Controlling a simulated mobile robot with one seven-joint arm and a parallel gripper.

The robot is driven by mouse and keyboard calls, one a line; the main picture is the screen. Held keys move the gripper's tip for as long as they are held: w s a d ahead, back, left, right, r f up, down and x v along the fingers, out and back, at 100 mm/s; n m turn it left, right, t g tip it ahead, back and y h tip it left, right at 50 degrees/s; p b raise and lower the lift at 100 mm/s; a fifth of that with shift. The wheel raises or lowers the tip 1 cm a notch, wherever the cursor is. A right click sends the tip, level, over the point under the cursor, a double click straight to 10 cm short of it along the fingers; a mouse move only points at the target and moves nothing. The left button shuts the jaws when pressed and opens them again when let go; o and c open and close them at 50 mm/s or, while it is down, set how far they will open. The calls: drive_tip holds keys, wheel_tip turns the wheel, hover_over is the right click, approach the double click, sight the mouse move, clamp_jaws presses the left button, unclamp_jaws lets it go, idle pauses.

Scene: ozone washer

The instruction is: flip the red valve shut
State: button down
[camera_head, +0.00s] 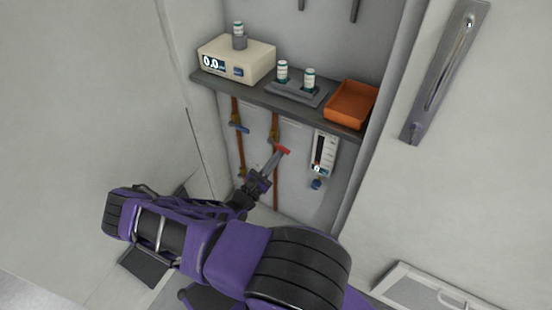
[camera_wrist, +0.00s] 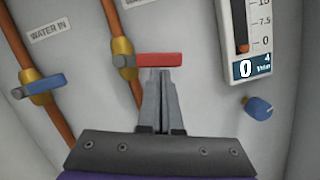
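The red valve handle (camera_wrist: 160,60) sticks out to the right from a brass valve body (camera_wrist: 122,58) on a copper pipe, lying crosswise to the pipe. The red handle also shows in the head view (camera_head: 282,150), inside the cabinet below the shelf. My gripper (camera_wrist: 161,76) has its two fingers together, with nothing visible between them. Its fingertips are at the lower edge of the red handle in the wrist view; I cannot tell whether they touch it. In the head view my gripper (camera_head: 273,160) reaches the handle from below left.
A blue valve handle (camera_wrist: 44,85) is on the left pipe, near a "WATER IN" label (camera_wrist: 51,30). A flow meter (camera_wrist: 247,40) and blue knob (camera_wrist: 258,107) are at right. A shelf (camera_head: 262,97) above bears a white meter (camera_head: 255,62), vials and an orange tray (camera_head: 350,103).

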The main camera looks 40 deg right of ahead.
drive_tip(key=shift+s+d+r, duration=0.1)
drive_tip(key=shift+s+r, duration=0.1)
drive_tip(key=shift+r, duration=0.15)
drive_tip(key=shift+s+r, duration=0.1)
idle(0.6)
drive_tip(key=v, duration=1.7)
drive_tip(key=shift+a, duration=0.25)
